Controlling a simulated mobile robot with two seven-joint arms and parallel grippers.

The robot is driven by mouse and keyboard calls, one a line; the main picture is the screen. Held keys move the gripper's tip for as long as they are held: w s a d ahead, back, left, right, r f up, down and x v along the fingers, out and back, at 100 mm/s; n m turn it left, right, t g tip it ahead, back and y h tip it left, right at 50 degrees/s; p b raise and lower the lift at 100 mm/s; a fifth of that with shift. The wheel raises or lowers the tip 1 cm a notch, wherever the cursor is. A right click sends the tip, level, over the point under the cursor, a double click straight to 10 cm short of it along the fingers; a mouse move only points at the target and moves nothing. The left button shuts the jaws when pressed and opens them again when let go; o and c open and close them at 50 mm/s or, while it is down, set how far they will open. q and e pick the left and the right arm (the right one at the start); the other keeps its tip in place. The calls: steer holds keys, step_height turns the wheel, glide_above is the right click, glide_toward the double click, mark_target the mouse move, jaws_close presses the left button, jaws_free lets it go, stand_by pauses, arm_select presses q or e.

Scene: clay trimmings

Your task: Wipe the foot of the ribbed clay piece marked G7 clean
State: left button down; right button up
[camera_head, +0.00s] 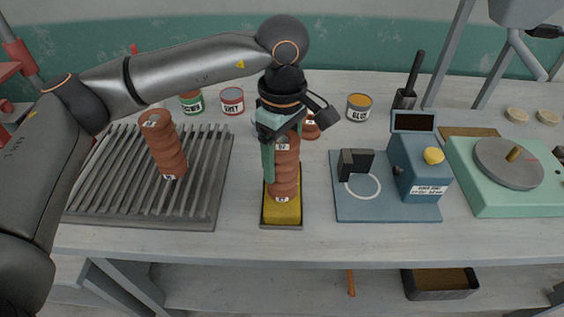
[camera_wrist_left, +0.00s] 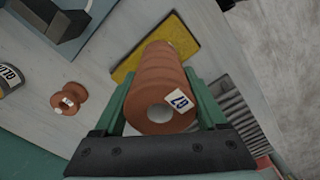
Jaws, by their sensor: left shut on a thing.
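My left gripper (camera_head: 282,140) points down and is shut on a ribbed terracotta clay piece (camera_head: 284,175), with its green fingers on either side of the upper part. The piece is upright, and its hollow top and a white tag show in the left wrist view (camera_wrist_left: 165,90); the tag looks like G7 but is hard to read. Its lower end is at a yellow sponge (camera_head: 282,213) in a shallow dark tray. Whether the foot touches the sponge or hovers just over it, I cannot tell. My right gripper is not in view.
A small clay spool (camera_head: 310,128) and several cans are behind. A blue device (camera_head: 420,175) on a blue base and a green wheel unit (camera_head: 500,190) stand at right.

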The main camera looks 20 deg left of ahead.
arm_select(q)
steer(key=shift+w+a, duration=0.3)
steer(key=shift+w, duration=0.65)
steer(key=shift+w+a, duration=0.25)
steer(key=shift+w, duration=0.75)
steer(key=shift+w+a, duration=0.3)
steer(key=shift+w, duration=0.65)
steer(key=shift+s+d+b, duration=0.25)
steer(key=shift+s+d, duration=0.1)
steer(key=shift+s, duration=0.95)
steer(key=shift+s+d+b, duration=0.3)
steer(key=shift+s+d, duration=0.1)
steer(key=shift+s, duration=0.85)
steer(key=shift+s+d+b, duration=0.25)
steer(key=shift+s+d, duration=0.1)
steer(key=shift+s, duration=0.95)
steer(key=shift+w, duration=0.1)
steer(key=shift+w+a, duration=0.2)
steer(key=shift+w, duration=0.4)
steer(key=shift+w+a, duration=0.15)
steer(key=shift+w, duration=0.4)
steer(key=shift+w+a+p, duration=0.1)
steer(key=shift+w+a, duration=0.15)
steer(key=shift+w, duration=0.6)
steer(key=shift+w+a+p, duration=0.15)
steer(key=shift+w+a, duration=0.05)
steer(key=shift+w, duration=0.7)
steer(key=shift+w+a+p, duration=0.1)
steer(key=shift+w+a, duration=0.15)
steer(key=shift+w, duration=0.6)
